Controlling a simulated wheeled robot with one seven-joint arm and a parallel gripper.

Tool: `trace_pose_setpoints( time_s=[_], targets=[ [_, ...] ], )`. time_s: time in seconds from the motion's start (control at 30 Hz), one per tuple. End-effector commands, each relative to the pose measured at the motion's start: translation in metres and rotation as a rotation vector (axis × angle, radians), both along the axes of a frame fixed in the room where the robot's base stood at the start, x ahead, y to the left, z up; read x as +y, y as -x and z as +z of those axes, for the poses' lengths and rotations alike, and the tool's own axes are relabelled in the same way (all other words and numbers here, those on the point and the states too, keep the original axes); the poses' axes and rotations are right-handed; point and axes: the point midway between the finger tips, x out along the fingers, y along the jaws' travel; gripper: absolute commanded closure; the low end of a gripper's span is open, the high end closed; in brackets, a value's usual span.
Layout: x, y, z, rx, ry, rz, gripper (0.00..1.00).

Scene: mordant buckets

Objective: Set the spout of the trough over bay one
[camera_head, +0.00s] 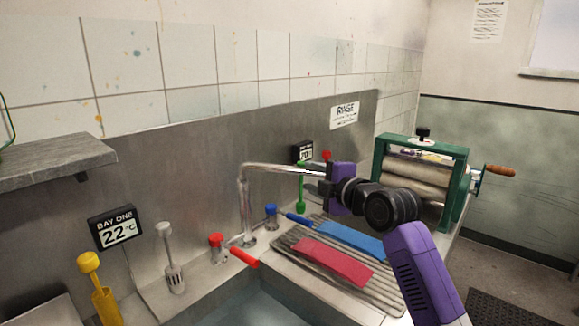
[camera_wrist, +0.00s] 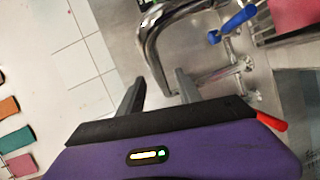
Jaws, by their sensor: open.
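The trough's spout (camera_head: 275,168) is a metal pipe rising from the sink's back ledge and bending right, across the picture. It also shows in the wrist view (camera_wrist: 152,45). My gripper (camera_head: 322,181) is at the spout's right end, jaws open. In the wrist view, my gripper (camera_wrist: 160,77) has the pipe showing between its two fingertips; whether either finger touches it I cannot tell. The bay one display (camera_head: 117,229), reading 22 °C, is on the steel back wall at left, away from the spout's end.
Red (camera_head: 217,241) and blue (camera_head: 271,211) tap knobs stand beside the spout's base. A rack (camera_head: 290,243) holds red (camera_head: 333,261) and blue (camera_head: 347,240) pieces below my gripper. A green-framed roller press (camera_head: 462,175) stands close at right. A second display (camera_head: 302,153) is partly hidden.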

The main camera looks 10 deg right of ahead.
Motion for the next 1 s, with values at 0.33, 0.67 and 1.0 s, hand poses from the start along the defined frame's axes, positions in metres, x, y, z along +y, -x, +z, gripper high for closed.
trace_pose_setpoints(
  time_s=[0.33,0.67,1.0],
  targets=[
    [0.008,-0.024,-0.002,0.001,0.002,0.002,0.59],
    [0.019,-0.063,-0.008,0.001,0.000,0.001,0.59],
    [0.021,-0.074,-0.011,0.000,0.000,0.000,0.59]
  ],
)
